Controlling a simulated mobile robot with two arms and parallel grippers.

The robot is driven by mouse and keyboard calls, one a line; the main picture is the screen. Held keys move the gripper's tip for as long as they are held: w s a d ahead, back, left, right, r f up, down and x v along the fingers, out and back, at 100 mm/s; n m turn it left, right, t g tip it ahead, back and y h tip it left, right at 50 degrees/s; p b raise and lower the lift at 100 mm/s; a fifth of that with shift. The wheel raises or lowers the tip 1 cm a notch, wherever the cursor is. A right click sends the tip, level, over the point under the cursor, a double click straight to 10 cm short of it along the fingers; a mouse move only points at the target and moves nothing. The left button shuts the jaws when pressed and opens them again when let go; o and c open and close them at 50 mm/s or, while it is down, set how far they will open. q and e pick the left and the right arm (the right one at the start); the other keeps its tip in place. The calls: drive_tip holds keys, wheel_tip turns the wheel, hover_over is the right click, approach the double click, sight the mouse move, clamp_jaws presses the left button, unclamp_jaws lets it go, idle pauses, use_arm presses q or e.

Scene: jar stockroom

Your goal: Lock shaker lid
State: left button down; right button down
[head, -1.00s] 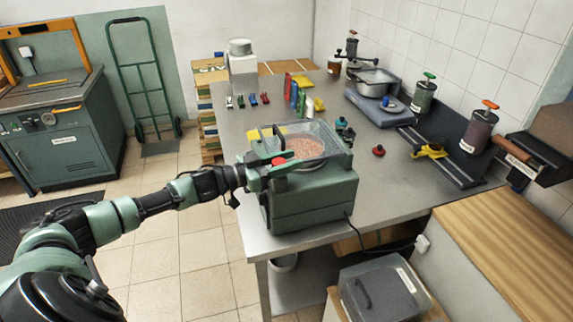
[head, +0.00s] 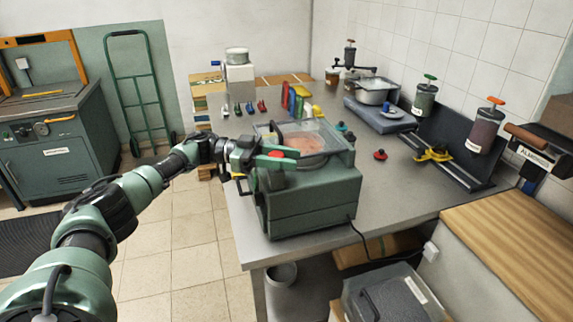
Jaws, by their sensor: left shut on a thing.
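The shaker (head: 312,205) is a green box on the near end of the steel table. Its clear lid (head: 325,157) lies over a round bowl of pinkish-brown contents (head: 304,146) and appears down. A black handle stands at the lid's back left. A red lid latch (head: 277,154) shows at the lid's front left. My left gripper (head: 264,160) reaches in from the left and is shut at this latch; its fingers partly hide the grip. I cannot tell the latch's exact position. My right gripper is not in view.
The steel table (head: 390,200) carries a red knob (head: 380,155), a yellow clamp (head: 433,155) and a pot (head: 372,92) on a grey scale. Coloured small items stand behind the shaker. A wooden counter (head: 520,235) is at right. A hand truck (head: 141,95) leans at back left.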

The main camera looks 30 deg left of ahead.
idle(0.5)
use_arm(q)
drive_tip(key=c, duration=1)
unclamp_jaws()
drive_tip(key=shift+d, duration=0.1)
drive_tip(key=shift+o, duration=0.4)
drive_tip(key=b+v, duration=0.3)
drive_tip(key=v, duration=0.4)
drive_tip(key=shift+a, duration=0.4)
